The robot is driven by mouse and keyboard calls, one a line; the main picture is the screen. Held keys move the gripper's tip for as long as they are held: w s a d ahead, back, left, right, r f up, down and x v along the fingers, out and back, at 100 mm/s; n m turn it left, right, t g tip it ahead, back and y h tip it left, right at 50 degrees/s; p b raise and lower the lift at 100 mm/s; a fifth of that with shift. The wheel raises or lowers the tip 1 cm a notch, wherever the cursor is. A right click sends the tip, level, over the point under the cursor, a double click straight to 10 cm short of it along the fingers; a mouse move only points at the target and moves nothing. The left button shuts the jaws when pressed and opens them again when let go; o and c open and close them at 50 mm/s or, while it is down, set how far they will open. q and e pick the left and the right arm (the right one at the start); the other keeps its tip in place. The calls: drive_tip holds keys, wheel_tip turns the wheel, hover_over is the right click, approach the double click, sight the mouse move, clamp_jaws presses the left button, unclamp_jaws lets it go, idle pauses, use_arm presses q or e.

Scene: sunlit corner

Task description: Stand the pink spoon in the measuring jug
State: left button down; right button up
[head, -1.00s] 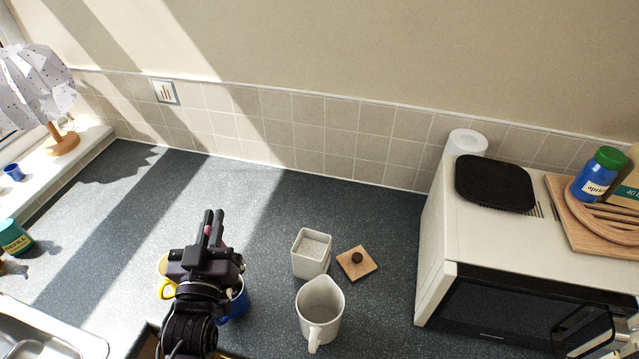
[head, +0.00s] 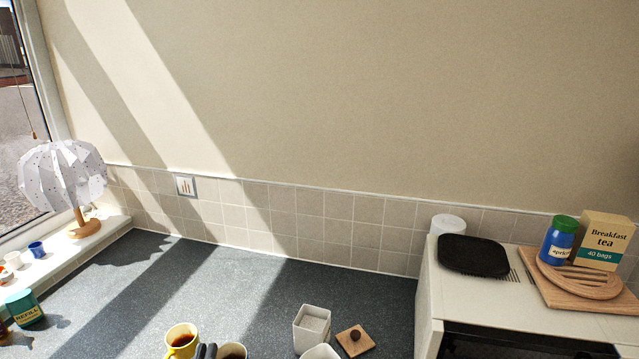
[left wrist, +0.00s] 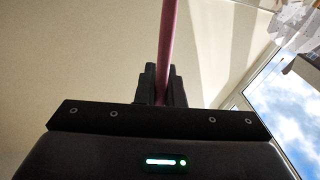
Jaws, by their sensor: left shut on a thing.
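The pink spoon (left wrist: 168,40) shows in the left wrist view as a plain pink shaft running up out of the frame from between the fingers. My left gripper (left wrist: 160,78) is shut on it. My right gripper is not in view.
A microwave (head: 428,300) stands right. The worktop behind is clear.

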use_arm(q)
drive_tip(key=f+b, duration=0.2)
drive_tip(key=f, duration=0.1)
drive_tip(key=f+b, duration=0.1)
drive_tip(key=f, duration=0.1)
drive_tip(key=shift+s, duration=0.3)
drive_tip(key=s+f+b, duration=0.6)
drive_tip(key=f+b, duration=0.3)
drive_tip(key=f, duration=0.1)
drive_tip(key=shift+f, duration=0.3)
